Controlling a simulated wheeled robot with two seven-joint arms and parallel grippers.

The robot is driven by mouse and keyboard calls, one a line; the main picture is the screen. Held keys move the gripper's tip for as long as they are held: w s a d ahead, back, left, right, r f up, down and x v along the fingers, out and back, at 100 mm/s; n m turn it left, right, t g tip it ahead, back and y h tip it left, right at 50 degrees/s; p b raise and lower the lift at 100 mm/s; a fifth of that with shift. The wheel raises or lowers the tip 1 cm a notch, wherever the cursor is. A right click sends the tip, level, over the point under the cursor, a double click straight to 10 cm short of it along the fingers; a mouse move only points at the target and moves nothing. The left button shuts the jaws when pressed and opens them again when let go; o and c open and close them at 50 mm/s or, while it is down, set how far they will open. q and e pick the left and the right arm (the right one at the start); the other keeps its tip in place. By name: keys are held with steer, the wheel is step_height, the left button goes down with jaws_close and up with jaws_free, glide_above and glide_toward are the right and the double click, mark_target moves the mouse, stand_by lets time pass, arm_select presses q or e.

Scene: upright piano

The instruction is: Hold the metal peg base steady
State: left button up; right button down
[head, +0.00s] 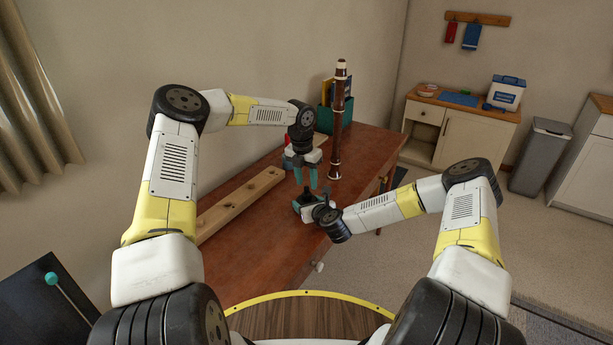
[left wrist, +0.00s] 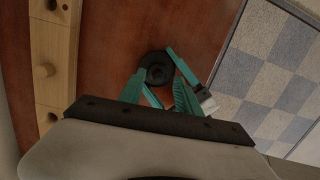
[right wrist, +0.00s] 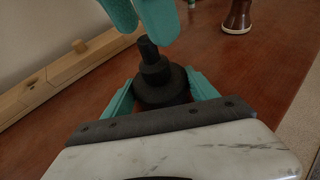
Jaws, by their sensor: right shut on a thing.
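The metal peg base is a dark stepped round piece with an upright peg on top (right wrist: 160,82), standing on the red-brown bench top (head: 270,222). The left wrist view shows it from above as a black ring (left wrist: 157,69). My right gripper (right wrist: 160,90) is shut on the base, with one teal finger on each side of it. In the head view my right gripper (head: 306,203) reaches in low from the right. My left gripper (head: 313,184) points down just above the peg, with its teal fingers apart and nothing seen between them.
A long pale wooden bar with holes (head: 238,204) lies along the wall side of the bench. A tall dark woodwind body (head: 340,120) stands upright behind my grippers. A green holder (head: 325,119) stands near the wall. The front part of the bench top is clear.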

arm_select(q)
steer(key=n, duration=0.7)
steer(key=shift+s+f, duration=0.15)
steer(key=shift+s, duration=0.05)
steer(key=n, duration=0.4)
steer(key=shift+n+g, duration=0.3)
steer(key=n, duration=0.4)
steer(key=shift+s+n+y, duration=0.1)
steer(key=shift+n+y, duration=0.3)
steer(key=n, duration=0.4)
steer(key=shift+r+n, duration=0.2)
steer(key=shift+n, duration=0.2)
steer(key=n, duration=0.4)
steer(key=shift+r+n+g, duration=0.25)
steer(key=shift+n+g, duration=0.05)
steer(key=n, duration=0.5)
steer(key=shift+r, duration=0.3)
steer(key=n, duration=0.4)
steer(key=shift+w+r, duration=0.3)
steer(key=shift+r, duration=0.05)
steer(key=n, duration=0.5)
steer(key=shift+w+r, duration=0.1)
steer(key=shift+r, duration=0.25)
steer(key=shift+f, duration=0.1)
